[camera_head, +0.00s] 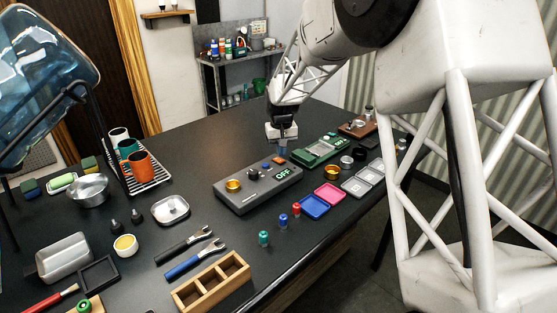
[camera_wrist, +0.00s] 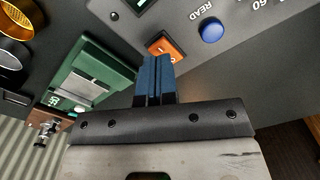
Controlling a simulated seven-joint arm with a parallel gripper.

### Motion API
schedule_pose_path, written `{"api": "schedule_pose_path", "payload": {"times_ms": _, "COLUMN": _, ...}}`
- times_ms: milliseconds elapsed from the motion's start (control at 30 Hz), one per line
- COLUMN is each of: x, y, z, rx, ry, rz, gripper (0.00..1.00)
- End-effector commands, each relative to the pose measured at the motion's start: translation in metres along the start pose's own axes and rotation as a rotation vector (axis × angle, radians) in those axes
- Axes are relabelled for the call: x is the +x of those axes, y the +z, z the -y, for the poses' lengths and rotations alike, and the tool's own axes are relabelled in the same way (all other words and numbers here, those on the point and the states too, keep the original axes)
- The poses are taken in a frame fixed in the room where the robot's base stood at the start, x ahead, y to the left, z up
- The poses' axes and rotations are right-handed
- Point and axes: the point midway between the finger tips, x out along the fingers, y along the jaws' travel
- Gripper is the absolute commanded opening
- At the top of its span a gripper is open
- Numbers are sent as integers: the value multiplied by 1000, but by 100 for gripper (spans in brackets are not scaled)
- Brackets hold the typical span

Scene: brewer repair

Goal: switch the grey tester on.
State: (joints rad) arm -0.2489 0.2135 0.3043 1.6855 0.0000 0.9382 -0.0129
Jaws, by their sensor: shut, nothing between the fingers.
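The grey tester (camera_head: 232,197) lies on the dark table, and its display (camera_head: 282,175) reads OFF in green. In the wrist view, an orange rocker switch (camera_wrist: 160,43) sits near the edge of the tester's panel (camera_wrist: 255,55). A blue button (camera_wrist: 211,30) marked READ is to its right. My gripper (camera_head: 282,152) is above the tester's far end. In the wrist view, its blue fingertips (camera_wrist: 153,62) are shut together and empty, right by the orange switch and covering part of its edge. I cannot tell whether they touch it.
A green device (camera_head: 322,150) lies close behind the tester. A blue tray (camera_head: 315,206), a pink tray (camera_head: 331,194) and small coloured cylinders (camera_head: 283,221) lie in front.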

Motion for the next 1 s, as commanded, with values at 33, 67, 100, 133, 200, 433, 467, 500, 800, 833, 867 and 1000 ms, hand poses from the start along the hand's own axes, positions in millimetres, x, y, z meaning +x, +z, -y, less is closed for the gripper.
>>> {"api": "schedule_pose_path", "payload": {"times_ms": 33, "x": 0, "y": 0, "z": 0, "rx": 0, "ry": 0, "rz": 0, "gripper": 0}}
{"api": "schedule_pose_path", "payload": {"times_ms": 67, "x": 0, "y": 0, "z": 0, "rx": 0, "ry": 0, "rz": 0, "gripper": 0}}
{"api": "schedule_pose_path", "payload": {"times_ms": 100, "x": 1, "y": 0, "z": 0, "rx": 0, "ry": 0, "rz": 0, "gripper": 0}}
{"api": "schedule_pose_path", "payload": {"times_ms": 133, "x": 1, "y": 0, "z": 0, "rx": 0, "ry": 0, "rz": 0, "gripper": 0}}
{"api": "schedule_pose_path", "payload": {"times_ms": 200, "x": 2, "y": 0, "z": 0, "rx": 0, "ry": 0, "rz": 0, "gripper": 0}}
{"api": "schedule_pose_path", "payload": {"times_ms": 433, "x": 4, "y": 0, "z": 0, "rx": 0, "ry": 0, "rz": 0, "gripper": 0}}
{"api": "schedule_pose_path", "payload": {"times_ms": 467, "x": 4, "y": 0, "z": 0, "rx": 0, "ry": 0, "rz": 0, "gripper": 0}}
{"api": "schedule_pose_path", "payload": {"times_ms": 500, "x": 5, "y": 0, "z": 0, "rx": 0, "ry": 0, "rz": 0, "gripper": 0}}
{"api": "schedule_pose_path", "payload": {"times_ms": 800, "x": 8, "y": 0, "z": 0, "rx": 0, "ry": 0, "rz": 1, "gripper": 0}}
{"api": "schedule_pose_path", "payload": {"times_ms": 833, "x": 8, "y": 0, "z": 0, "rx": 0, "ry": 0, "rz": 1, "gripper": 0}}
{"api": "schedule_pose_path", "payload": {"times_ms": 867, "x": 8, "y": 0, "z": 0, "rx": 0, "ry": 0, "rz": 1, "gripper": 0}}
{"api": "schedule_pose_path", "payload": {"times_ms": 1000, "x": 10, "y": 0, "z": 0, "rx": 0, "ry": 0, "rz": 1, "gripper": 0}}
